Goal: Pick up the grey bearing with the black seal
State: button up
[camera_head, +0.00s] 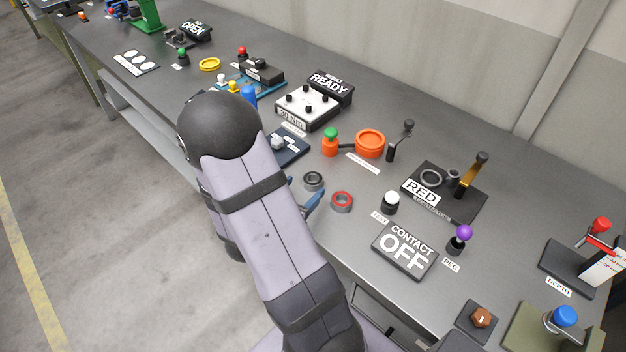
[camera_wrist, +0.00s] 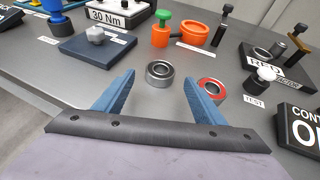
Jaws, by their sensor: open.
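The grey bearing with the black seal (camera_head: 313,181) lies flat on the grey bench, just beyond my arm in the head view. In the wrist view this bearing (camera_wrist: 159,73) sits ahead of my gripper (camera_wrist: 160,88), between the lines of its two blue fingers. My gripper is open and empty, with the bearing apart from both fingers. A second bearing with a red seal (camera_head: 342,202) lies to its right, and it also shows in the wrist view (camera_wrist: 211,89), close beside the right finger. My arm hides part of the bench in the head view.
An orange ring (camera_head: 370,142) and a green-topped orange piece (camera_head: 330,143) stand behind the bearings. A dark blue block (camera_head: 289,151) is to the left. A white knob (camera_head: 391,203) and the CONTACT OFF sign (camera_head: 404,251) are to the right.

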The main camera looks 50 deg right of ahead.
aim_at(311, 180)
jog(key=shift+p+x, duration=0.9)
jog(key=shift+x, duration=1.75)
jog(key=shift+s, duration=0.1)
jog(key=c, duration=1.3)
jog(key=shift+r, duration=0.1)
notch_tip(311, 180, up, 10)
